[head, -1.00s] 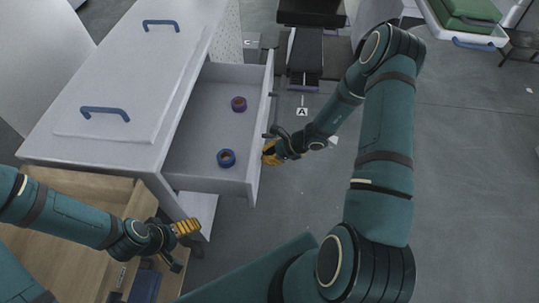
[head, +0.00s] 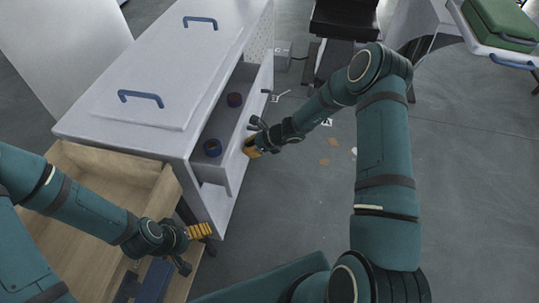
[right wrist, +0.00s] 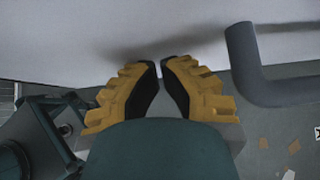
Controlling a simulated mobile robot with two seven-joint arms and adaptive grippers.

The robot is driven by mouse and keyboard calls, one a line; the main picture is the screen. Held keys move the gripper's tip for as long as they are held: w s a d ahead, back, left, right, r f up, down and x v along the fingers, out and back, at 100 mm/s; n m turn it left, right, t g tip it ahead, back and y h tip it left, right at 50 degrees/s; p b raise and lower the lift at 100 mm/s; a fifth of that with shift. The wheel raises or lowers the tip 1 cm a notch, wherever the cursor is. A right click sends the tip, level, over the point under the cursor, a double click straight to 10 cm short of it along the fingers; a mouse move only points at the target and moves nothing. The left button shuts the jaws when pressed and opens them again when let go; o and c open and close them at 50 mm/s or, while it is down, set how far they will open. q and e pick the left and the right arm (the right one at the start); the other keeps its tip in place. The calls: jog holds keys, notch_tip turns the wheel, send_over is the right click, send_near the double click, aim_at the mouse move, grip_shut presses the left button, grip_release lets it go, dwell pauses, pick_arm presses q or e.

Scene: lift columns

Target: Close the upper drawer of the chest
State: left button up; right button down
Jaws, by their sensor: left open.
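The white chest (head: 100,128) stands at the left in the head view. My left gripper (head: 194,247) is open and empty, below the chest's near corner.
A wooden open-topped box (head: 75,200) sits in front of the chest, under my left arm. A dark piece of equipment (head: 340,35) stands behind, and a white stand with a green case (head: 500,22) is at the far right. Grey floor at the right is mostly clear.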

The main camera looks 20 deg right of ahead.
jog(key=w+a, duration=0.2)
jog(key=a, duration=0.1)
jog(key=w+a, duration=0.2)
jog(key=a, duration=0.1)
jog(key=w+a, duration=0.2)
jog(key=a, duration=0.1)
jog(key=shift+w, duration=0.1)
pick_arm(q)
jog(key=shift+f, duration=0.4)
pick_arm(e)
jog(key=shift+w+a, duration=0.5)
jog(key=shift+a, duration=0.2)
pick_arm(q)
jog(key=shift+w, duration=0.1)
